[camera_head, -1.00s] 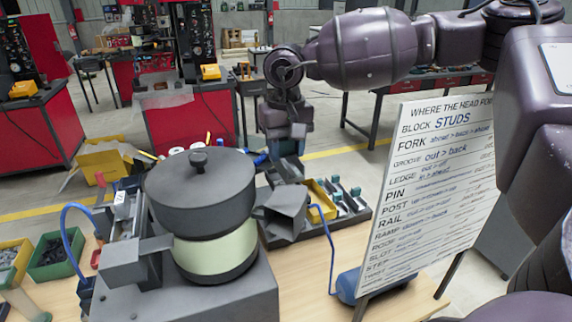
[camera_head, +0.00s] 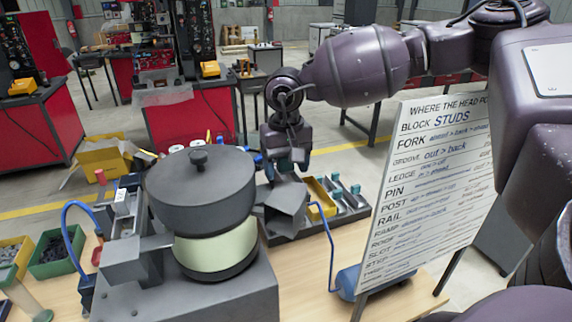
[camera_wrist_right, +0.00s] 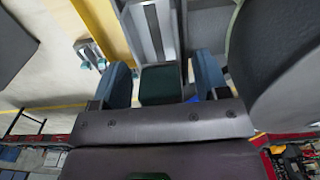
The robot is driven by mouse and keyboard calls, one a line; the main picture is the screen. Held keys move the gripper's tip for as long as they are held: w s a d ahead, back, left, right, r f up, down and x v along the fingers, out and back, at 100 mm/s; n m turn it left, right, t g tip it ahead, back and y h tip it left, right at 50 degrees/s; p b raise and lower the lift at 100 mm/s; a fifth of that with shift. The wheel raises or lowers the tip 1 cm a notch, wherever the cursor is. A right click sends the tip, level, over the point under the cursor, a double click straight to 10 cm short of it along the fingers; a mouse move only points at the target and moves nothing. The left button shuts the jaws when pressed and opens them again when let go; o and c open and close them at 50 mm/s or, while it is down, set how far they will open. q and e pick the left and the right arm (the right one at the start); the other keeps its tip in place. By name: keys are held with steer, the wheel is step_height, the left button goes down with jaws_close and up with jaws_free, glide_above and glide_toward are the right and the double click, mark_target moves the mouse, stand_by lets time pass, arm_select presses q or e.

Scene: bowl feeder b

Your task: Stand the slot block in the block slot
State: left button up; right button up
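My right gripper (camera_head: 285,162) is behind the bowl feeder, pointing down over the left end of the dark parts tray. In the right wrist view its two blue fingers (camera_wrist_right: 166,82) are apart. A dark green block (camera_wrist_right: 160,84) shows between them, with a gap on each side; I cannot tell whether it is the slot block or how deep the fingers reach. A grey channel (camera_wrist_right: 150,28) runs beyond the block. I cannot pick out the block slot for certain. The left gripper is out of view.
The bowl feeder (camera_head: 200,190) stands at the front left, with a grey chute (camera_head: 285,207) on its right. The parts tray (camera_head: 350,212) holds several teal-topped parts beside a yellow bin (camera_head: 321,196).

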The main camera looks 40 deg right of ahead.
step_height(320, 180, up, 12)
steer(key=b, duration=0.1)
steer(key=shift+r+b, duration=0.15)
steer(key=shift+b, duration=0.15)
stand_by(0.4)
stand_by(0.5)
